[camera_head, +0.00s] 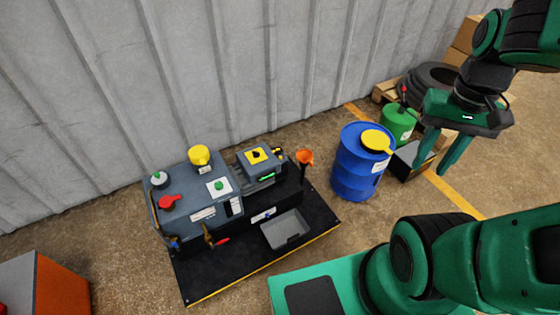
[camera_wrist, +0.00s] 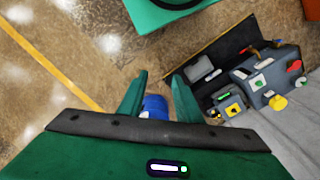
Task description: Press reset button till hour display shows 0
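The grey furnace unit (camera_head: 190,204) stands on a black base against the wall in the head view, and at the right of the wrist view (camera_wrist: 262,78). A smaller grey box (camera_head: 262,164) beside it has a yellow panel with a black knob on top and a green-lit display (camera_head: 267,177) in front; its digits are too small to read. A green button (camera_head: 219,186) sits on a white plate on the large unit. I cannot tell which control is the reset button. My gripper (camera_head: 430,168) is open and empty, high at the right, well away from the unit.
A blue barrel (camera_head: 351,181) with a yellow funnel (camera_head: 378,141) stands right of the unit. Floor in front of the base is partly free.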

